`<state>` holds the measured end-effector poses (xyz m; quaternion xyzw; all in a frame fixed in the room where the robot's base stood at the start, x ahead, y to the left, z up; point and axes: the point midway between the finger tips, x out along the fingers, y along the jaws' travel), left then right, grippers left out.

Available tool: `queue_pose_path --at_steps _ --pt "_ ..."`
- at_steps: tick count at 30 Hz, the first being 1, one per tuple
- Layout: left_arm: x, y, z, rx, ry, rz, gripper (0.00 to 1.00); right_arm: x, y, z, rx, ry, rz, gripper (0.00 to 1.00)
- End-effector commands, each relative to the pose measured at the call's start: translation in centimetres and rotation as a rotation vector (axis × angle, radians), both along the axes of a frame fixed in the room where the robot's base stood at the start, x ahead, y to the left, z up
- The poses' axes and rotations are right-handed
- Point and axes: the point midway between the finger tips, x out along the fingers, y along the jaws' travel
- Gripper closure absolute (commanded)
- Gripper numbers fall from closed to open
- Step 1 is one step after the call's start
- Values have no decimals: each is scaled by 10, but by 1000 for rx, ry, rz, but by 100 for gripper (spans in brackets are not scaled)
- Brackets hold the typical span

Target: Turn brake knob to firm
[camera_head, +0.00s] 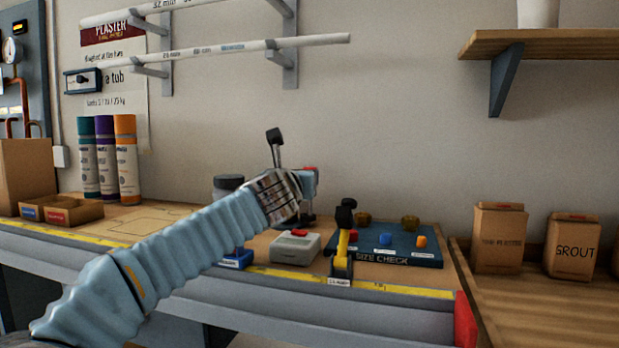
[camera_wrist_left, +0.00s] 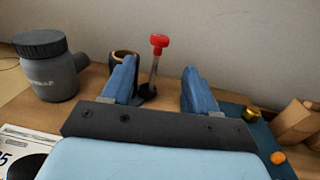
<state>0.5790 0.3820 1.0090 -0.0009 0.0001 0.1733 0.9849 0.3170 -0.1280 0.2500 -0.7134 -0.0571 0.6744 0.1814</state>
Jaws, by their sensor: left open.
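No label reading "brake" or "firm" can be made out. A small dark box with a black knob (camera_head: 83,79) is on the wall at the upper left of the head view, far from my gripper; its setting is too small to read. My left gripper (camera_head: 312,178) is over the bench, right of centre. In the wrist view my left gripper (camera_wrist_left: 158,76) is open and empty. A red-topped upright stem (camera_wrist_left: 158,44) shows beyond and between its fingers, apart from them. Its red top (camera_head: 311,169) shows behind the gripper in the head view. My right gripper is out of view.
Near the gripper are a grey box with a red button (camera_head: 296,247), a yellow clamp with a black handle (camera_head: 343,245) and a blue size-check board (camera_head: 400,259). A grey jar (camera_wrist_left: 45,72) stands at left. Pipes on a wall rack (camera_head: 225,49) hang above. The bench's left middle is clear.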

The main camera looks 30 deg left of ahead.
Motion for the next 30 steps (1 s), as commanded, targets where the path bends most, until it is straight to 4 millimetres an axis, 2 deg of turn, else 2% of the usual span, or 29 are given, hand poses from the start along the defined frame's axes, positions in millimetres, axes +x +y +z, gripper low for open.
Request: queue_pose_path --at_steps 5,12,18,24,30 --pt "26 9 3 1 3 0 41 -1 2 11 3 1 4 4" --pt "79 29 6 3 2 2 41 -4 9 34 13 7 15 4" --pt "112 41 6 3 2 2 41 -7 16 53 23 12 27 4" --pt "126 46 2 3 1 1 41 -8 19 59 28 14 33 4" --pt "127 46 1 2 0 0 41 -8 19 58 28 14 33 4"
